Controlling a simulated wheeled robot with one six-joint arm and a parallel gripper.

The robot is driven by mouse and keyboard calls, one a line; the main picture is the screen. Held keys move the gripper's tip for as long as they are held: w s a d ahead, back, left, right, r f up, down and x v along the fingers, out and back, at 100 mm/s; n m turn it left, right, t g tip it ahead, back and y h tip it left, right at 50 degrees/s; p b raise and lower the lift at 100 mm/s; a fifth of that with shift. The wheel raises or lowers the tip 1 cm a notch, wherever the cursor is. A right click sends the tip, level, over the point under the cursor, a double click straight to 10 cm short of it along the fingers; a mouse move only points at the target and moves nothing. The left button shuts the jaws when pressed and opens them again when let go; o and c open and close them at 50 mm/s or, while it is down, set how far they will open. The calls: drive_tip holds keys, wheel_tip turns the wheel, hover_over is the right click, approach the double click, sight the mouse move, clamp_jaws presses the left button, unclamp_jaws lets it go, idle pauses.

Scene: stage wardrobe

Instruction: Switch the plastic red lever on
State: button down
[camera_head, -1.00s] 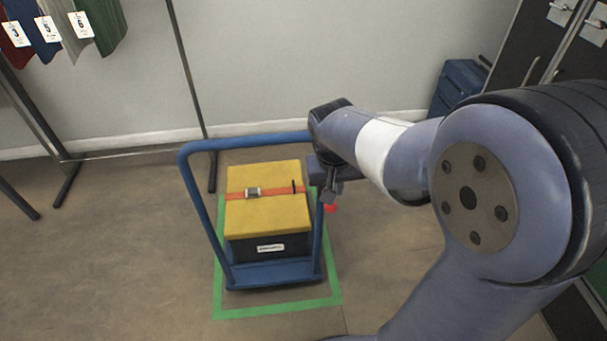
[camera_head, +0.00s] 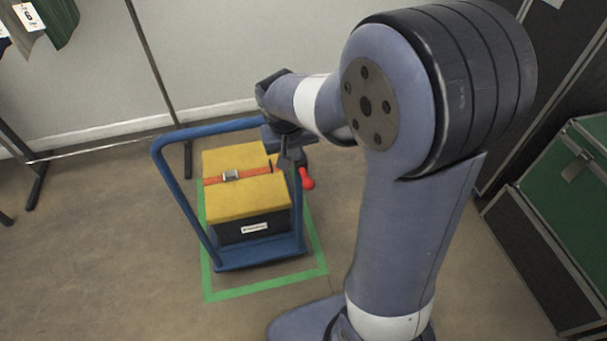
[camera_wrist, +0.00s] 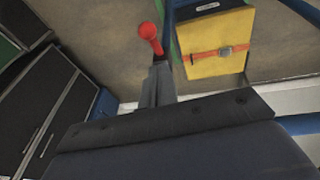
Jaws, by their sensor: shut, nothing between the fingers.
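The red lever (camera_head: 307,180) shows just right of the blue trolley in the head view, with a rounded knob end. In the wrist view the red lever (camera_wrist: 149,32) appears at the top centre, just beyond the fingertips. My gripper (camera_head: 292,172) hangs pointing down beside the trolley's right post, immediately left of the lever in the head view. In the wrist view my gripper (camera_wrist: 160,66) has its fingers together with nothing between them. The fingertips overlap the lower end of the lever's stem there, so I cannot tell whether they touch. The lever's base is hidden.
The blue trolley (camera_head: 180,190) carries a yellow-topped box (camera_head: 228,200) with an orange strap, inside a green floor outline (camera_head: 262,289). A green case (camera_head: 575,170) and dark cases stand at the right. A clothes rail is at the left. Floor in front is open.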

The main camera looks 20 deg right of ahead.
hover_over(305, 187)
drive_tip(key=x, duration=0.3)
drive_tip(key=a+x, duration=0.1)
drive_tip(key=x, duration=0.2)
drive_tip(key=s+b+x, duration=0.1)
drive_tip(key=x, duration=0.2)
drive_tip(key=shift+a+f, duration=0.3)
drive_tip(key=shift+a, duration=0.05)
drive_tip(key=shift+s+d+f, duration=0.15)
drive_tip(key=shift+d+f, duration=0.05)
drive_tip(key=shift+f, duration=0.3)
drive_tip(key=shift+f+b, duration=0.15)
drive_tip(key=shift+b, duration=0.25)
drive_tip(key=shift+s+f+t+b, duration=0.2)
drive_tip(key=shift+t+b, duration=0.1)
drive_tip(key=shift+b, duration=0.85)
drive_tip(key=f+t+b, duration=0.1)
drive_tip(key=b, duration=0.2)
drive_tip(key=s+f+b, duration=0.1)
drive_tip(key=b, duration=0.2)
drive_tip(key=shift+t, duration=0.4)
drive_tip(key=f+t+b, duration=0.1)
drive_tip(key=f+b, duration=0.1)
drive_tip(key=b, duration=0.5)
drive_tip(key=s+f+t+b, duration=0.1)
drive_tip(key=t+b, duration=0.1)
drive_tip(key=b, duration=0.5)
drive_tip(key=shift+s+f, duration=0.2)
drive_tip(key=shift+f, duration=0.15)
